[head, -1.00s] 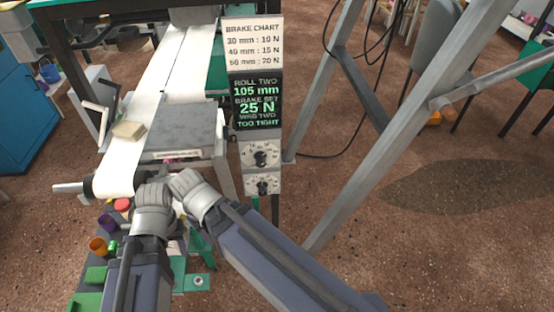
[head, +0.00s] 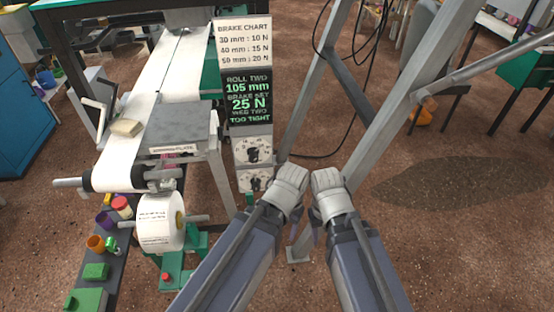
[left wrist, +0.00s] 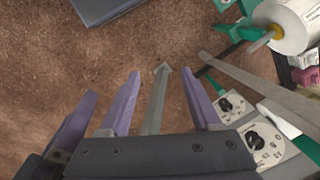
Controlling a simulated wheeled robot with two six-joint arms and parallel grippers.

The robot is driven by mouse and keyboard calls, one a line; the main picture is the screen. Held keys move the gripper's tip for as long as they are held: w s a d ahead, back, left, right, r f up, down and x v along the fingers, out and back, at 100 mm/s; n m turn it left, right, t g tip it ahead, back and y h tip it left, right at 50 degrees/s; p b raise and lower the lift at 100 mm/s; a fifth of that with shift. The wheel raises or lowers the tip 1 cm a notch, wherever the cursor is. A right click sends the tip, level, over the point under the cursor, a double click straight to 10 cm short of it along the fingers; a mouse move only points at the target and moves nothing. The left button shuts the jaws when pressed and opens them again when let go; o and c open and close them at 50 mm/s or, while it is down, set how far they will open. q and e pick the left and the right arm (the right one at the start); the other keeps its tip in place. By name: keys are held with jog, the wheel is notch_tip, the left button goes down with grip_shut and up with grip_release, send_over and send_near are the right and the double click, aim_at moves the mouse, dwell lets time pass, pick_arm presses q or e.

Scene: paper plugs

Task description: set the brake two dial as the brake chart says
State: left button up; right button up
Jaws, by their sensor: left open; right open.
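The brake chart (head: 243,45) reads 30 mm : 10 N, 40 mm : 15 N, 50 mm : 20 N. The dark display (head: 249,98) below reads roll two 105 mm, brake set 25 N, web two too tight. Under it are an upper dial (head: 265,145) and a lower dial (head: 243,184), each with a black knob; their names are unreadable. My left gripper (head: 292,172) is open and empty, right of the lower dial and apart from it. Its spread fingers (left wrist: 158,90) show in the left wrist view beside both dials. My right gripper (head: 326,174) is open further right.
A white paper roll (head: 160,222) sits on a spindle below the white web (head: 150,100). A grey metal leg (head: 385,125) slants up behind my right gripper. Colored parts lie on a narrow bench (head: 88,265) at lower left.

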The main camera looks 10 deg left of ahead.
pick_arm(q)
jog(key=shift+o, duration=0.7)
jog(key=w+d+f+t+h+b, duration=0.1)
jog(key=w+d+f+b, duration=0.1)
jog(key=w+f+b, duration=0.2)
jog(key=shift+w+d+f+m+t+b, duration=0.3)
jog(key=shift+w+d+f+t+b, duration=0.15)
jog(key=shift+f, duration=0.4)
jog(key=w+d+f+t+h+b, duration=0.1)
jog(key=w+f+t+h+b, duration=0.15)
jog(key=w+t+b, duration=0.5)
jog(key=w+d+f+t+h+b, duration=0.15)
jog(key=w+f+b, duration=0.25)
jog(key=w+b, duration=0.75)
jog(key=n+t+y+b, duration=1)
jog(key=y+b, duration=0.2)
jog(key=b, duration=0.6)
send_near(254, 160)
jog(key=x, duration=0.3)
jog(key=shift+w+a+r+n, duration=0.15)
jog(key=shift+w+a+n, duration=0.05)
jog(key=shift+n, duration=0.1)
jog(key=shift+w+a+r, duration=0.1)
jog(key=shift+w+r, duration=0.15)
jog(key=shift+w, duration=0.2)
jog(key=p+x, duration=0.3)
jog(key=x, duration=0.3)
jog(key=shift+w+a+r, duration=0.1)
jog(key=shift+w, duration=0.25)
